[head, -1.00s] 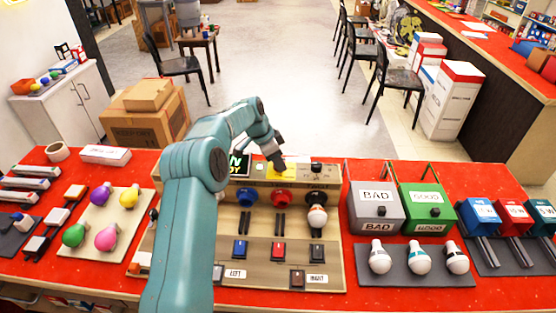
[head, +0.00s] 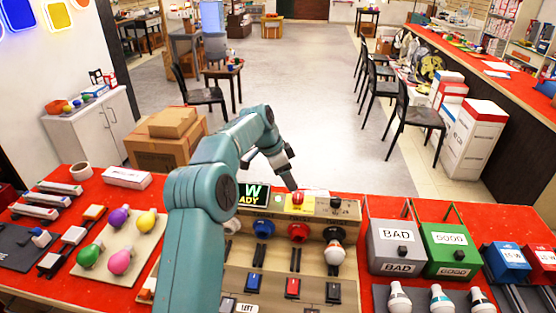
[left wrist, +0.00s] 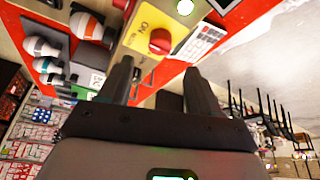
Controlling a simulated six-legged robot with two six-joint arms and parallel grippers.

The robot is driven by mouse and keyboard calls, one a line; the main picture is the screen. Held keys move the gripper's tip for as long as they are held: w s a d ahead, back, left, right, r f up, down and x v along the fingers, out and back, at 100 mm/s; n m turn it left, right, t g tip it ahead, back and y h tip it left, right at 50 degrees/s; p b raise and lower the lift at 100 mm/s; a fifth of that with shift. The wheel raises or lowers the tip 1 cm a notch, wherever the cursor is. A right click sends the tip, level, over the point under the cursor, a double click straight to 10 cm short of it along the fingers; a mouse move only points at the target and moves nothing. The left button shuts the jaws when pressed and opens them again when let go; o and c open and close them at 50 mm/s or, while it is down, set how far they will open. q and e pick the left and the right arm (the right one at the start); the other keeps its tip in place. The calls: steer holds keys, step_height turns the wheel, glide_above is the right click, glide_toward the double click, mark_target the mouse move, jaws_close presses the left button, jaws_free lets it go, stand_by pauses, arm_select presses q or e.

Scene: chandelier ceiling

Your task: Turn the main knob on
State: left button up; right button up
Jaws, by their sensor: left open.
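A red round knob (head: 297,196) stands on a yellow plate (head: 309,206) at the back of the wooden test panel (head: 276,223). In the left wrist view the red knob (left wrist: 160,41) and the yellow plate (left wrist: 136,38) with dark lettering lie just beyond the fingertips. A small black knob (head: 336,203) sits right of the yellow plate. I cannot tell which one is called the main knob. My left gripper (head: 292,186) points down at the back of the red knob. Its fingers (left wrist: 157,72) are apart with nothing between them. My right gripper is not in view.
A lit green-text display (head: 252,194) is left of the yellow plate. Coloured sockets, one with a bulb (head: 334,252), are in front. A grey BAD box (head: 398,238) and a green GOOD box (head: 450,241) stand to the right. Cardboard boxes (head: 165,150) stand behind, left.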

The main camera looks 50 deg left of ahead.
arm_select(q)
steer(key=v, duration=0.9)
steer(key=shift+p, duration=0.4)
steer(key=shift+f, duration=0.15)
